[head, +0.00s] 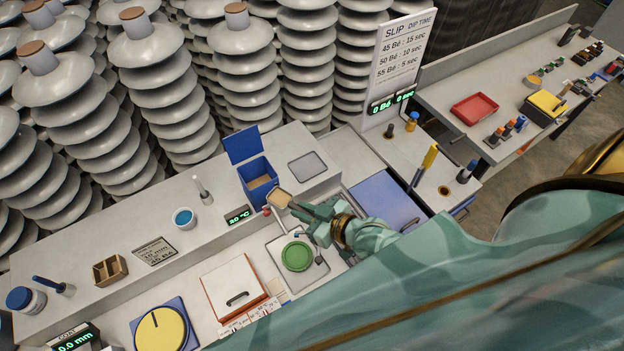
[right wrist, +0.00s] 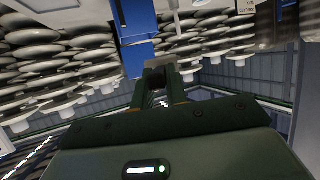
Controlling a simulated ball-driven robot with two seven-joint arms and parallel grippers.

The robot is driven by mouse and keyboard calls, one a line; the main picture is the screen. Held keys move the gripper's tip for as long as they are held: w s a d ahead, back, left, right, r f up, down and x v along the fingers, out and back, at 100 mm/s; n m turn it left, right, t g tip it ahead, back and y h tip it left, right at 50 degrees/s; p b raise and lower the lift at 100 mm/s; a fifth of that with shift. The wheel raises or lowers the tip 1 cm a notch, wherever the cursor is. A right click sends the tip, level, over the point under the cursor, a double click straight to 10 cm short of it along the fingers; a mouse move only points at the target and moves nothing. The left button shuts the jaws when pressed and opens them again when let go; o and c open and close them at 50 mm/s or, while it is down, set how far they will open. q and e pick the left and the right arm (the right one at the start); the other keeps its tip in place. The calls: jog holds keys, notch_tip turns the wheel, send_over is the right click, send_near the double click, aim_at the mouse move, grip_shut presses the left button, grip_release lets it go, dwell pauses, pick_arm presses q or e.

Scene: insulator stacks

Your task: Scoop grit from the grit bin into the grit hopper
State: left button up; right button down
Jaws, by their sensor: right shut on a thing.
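A blue bin (head: 258,182) with its lid raised stands on the back shelf, with tan grit inside; I take it for the grit bin. My right gripper (head: 298,211) is shut on a small scoop (head: 279,199), just right of and in front of the bin. The scoop's square pan shows tan grit. In the right wrist view the fingers (right wrist: 162,80) close on a dark piece, and the blue bin (right wrist: 138,52) shows beyond them. I cannot tell for sure which thing is the grit hopper. My left gripper is not in view.
A green round dish (head: 297,256) sits on a grey tray below the gripper. A white red-edged box (head: 233,289) stands left of it. A blue panel (head: 388,198) lies to the right. A blue cup (head: 184,218) stands on the shelf. Insulator stacks (head: 160,75) rise behind.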

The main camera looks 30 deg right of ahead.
jog(key=w+a+r+g+h, duration=0.1)
jog(key=w+g, duration=0.4)
jog(key=w, duration=0.5)
jog(key=w+a+r+g+h+b, duration=0.1)
jog(key=w+g+h, duration=0.3)
jog(key=w, duration=0.7)
jog(key=shift+a+r+g, duration=0.45)
jog(key=shift+r+g, duration=0.2)
jog(key=shift+g, duration=0.15)
jog(key=shift+w, duration=0.15)
dwell(1.2)
